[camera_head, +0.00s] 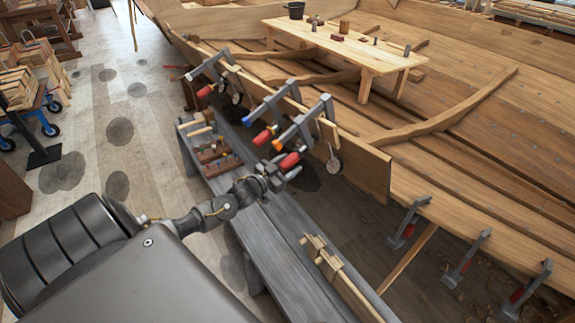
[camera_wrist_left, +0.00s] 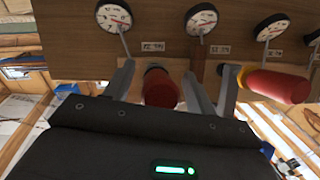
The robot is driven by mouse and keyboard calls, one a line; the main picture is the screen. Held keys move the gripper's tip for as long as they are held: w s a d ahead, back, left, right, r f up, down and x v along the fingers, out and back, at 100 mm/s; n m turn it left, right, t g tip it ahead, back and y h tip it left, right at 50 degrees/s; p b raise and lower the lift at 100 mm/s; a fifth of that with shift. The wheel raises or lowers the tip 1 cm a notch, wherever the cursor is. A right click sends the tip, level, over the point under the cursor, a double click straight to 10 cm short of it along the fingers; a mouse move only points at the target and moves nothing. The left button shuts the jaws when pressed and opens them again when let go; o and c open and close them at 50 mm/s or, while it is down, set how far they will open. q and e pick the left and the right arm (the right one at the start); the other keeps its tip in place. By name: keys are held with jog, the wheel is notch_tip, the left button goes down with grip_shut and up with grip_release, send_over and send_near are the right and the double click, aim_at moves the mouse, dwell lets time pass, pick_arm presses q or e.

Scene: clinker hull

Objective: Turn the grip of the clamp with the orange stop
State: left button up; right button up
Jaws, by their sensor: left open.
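The clamp with the orange stop (camera_head: 277,145) sits on the upright plank, the nearest of the row of clamps there. Its red grip (camera_head: 289,160) points down toward my left gripper (camera_head: 280,175). In the left wrist view a red grip (camera_wrist_left: 160,88) lies between the two spread fingers of my left gripper (camera_wrist_left: 160,95). I cannot tell whether either finger touches it. Its stop is not clear in that view. A neighbouring red grip (camera_wrist_left: 275,85) with a yellow collar is just right of the fingers. My right gripper is out of view.
The clamp with the blue stop (camera_head: 247,122) is close beyond, and another clamp (camera_head: 205,90) is farther along. Dials (camera_wrist_left: 201,20) hang by the plank (camera_wrist_left: 160,45). A grey bench (camera_head: 285,240) with wooden tools runs below my arm. More clamps (camera_head: 405,230) are at right.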

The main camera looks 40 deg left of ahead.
pick_arm(q)
jog(key=c, duration=1)
jog(key=shift+y, duration=0.3)
jog(key=shift+m+y, duration=0.4)
jog(key=shift+m, duration=0.5)
jog(key=shift+a+m+t+y, duration=0.2)
jog(key=shift+m+t+y, duration=0.3)
jog(key=shift+m+y, duration=0.55)
jog(key=m+y+b, duration=0.1)
jog(key=m+y, duration=0.1)
jog(key=m, duration=0.1)
jog(key=shift+m+t+b, duration=0.25)
jog(key=shift+t+b, duration=0.15)
jog(key=shift+a+r+m+t+b, duration=0.15)
jog(key=shift+m+t+b, duration=0.25)
jog(key=shift+m, duration=0.5)
jog(key=shift+s+y, duration=0.1)
jog(key=shift+y, duration=0.25)
